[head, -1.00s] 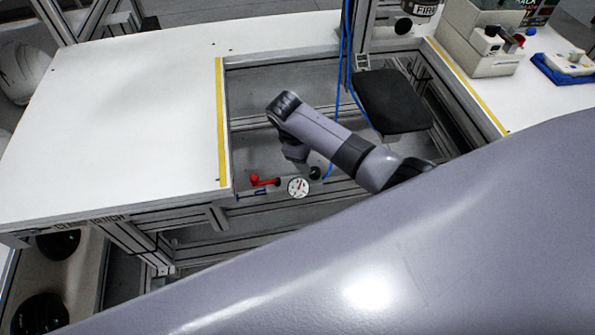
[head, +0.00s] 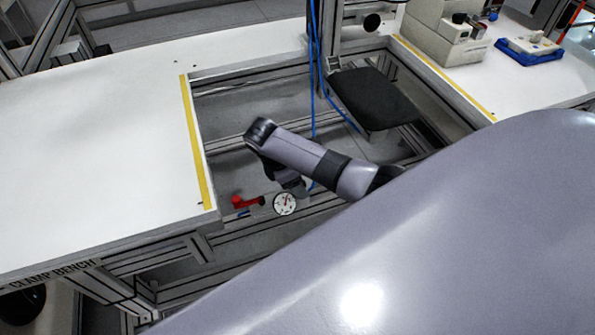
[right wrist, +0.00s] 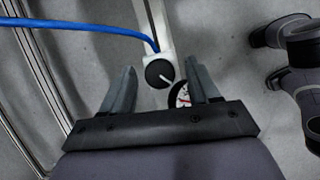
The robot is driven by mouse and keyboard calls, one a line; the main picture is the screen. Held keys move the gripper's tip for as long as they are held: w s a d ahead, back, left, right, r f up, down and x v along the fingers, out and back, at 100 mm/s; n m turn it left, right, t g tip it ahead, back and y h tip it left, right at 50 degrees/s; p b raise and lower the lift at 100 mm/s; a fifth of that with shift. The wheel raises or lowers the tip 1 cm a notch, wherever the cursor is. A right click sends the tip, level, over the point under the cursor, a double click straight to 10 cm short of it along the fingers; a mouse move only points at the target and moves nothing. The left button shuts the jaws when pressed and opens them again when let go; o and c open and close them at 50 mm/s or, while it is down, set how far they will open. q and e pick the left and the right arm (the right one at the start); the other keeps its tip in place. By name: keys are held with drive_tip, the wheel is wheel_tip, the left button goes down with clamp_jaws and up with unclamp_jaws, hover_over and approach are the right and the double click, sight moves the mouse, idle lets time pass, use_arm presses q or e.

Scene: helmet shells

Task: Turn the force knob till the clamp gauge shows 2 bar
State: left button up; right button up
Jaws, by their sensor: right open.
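The clamp gauge (head: 284,204) is a small round white dial below the gap between the benches. The force knob (right wrist: 157,73) is black and round with a white pointer line, on a pale fitting. My right gripper (right wrist: 160,80) is open, and the knob appears between its fingertips; whether they touch it I cannot tell. In the head view my right arm reaches down into the gap and largely hides the knob. My left gripper is out of view.
A red lever (head: 246,202) sits just left of the gauge. A blue hose (head: 313,80) hangs down into the gap; another blue stretch (right wrist: 80,28) crosses the right wrist view. The white bench (head: 90,150) is clear. A black seat-like pad (head: 372,98) lies behind.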

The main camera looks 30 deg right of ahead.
drive_tip(key=shift+d+f, duration=0.1)
drive_tip(key=shift+f, duration=0.15)
